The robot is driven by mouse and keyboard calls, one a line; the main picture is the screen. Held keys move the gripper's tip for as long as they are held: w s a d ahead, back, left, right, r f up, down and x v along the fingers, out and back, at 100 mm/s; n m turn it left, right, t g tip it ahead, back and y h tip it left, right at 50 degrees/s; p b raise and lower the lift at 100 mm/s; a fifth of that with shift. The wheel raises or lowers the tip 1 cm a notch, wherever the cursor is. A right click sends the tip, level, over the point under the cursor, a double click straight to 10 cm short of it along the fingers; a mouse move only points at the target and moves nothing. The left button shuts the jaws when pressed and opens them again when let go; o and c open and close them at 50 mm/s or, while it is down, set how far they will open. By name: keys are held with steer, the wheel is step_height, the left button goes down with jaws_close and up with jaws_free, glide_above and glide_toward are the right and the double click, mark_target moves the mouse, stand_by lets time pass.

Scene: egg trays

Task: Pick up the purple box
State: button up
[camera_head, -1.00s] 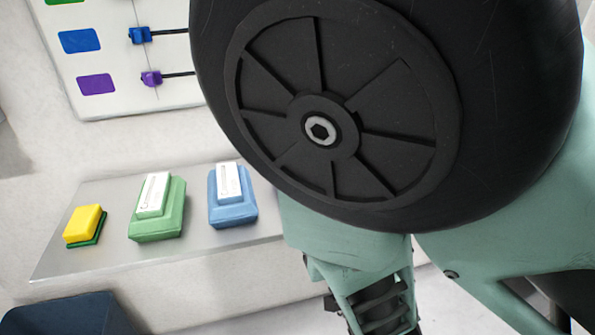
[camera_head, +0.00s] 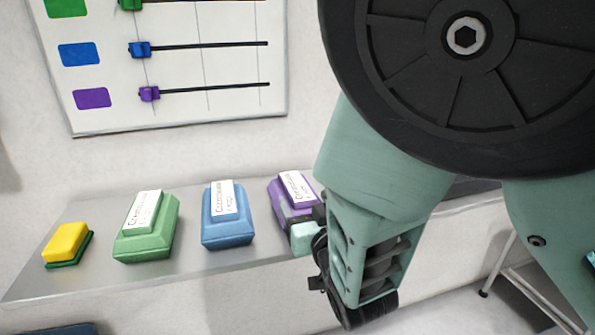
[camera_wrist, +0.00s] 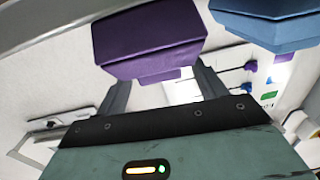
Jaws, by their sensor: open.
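The purple box (camera_head: 279,204) with a white label stands at the right end of the grey shelf (camera_head: 183,258), partly hidden by my gripper (camera_head: 305,230) and arm. In the wrist view the purple box (camera_wrist: 148,40) fills the upper middle. My gripper (camera_wrist: 163,84) is open there, its two fingers reaching toward the box's left and right sides. The box overlaps the fingertips in that picture, so I cannot tell whether they touch it.
A green box (camera_head: 148,238) and a yellow sponge-like block (camera_head: 67,243) stand farther left. A white slider panel (camera_head: 200,65) is on the wall behind.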

mark_target(301, 192)
steer(key=x, duration=0.4)
steer(key=c, duration=1.3)
steer(key=shift+c, duration=0.4)
steer(key=shift+r, duration=0.15)
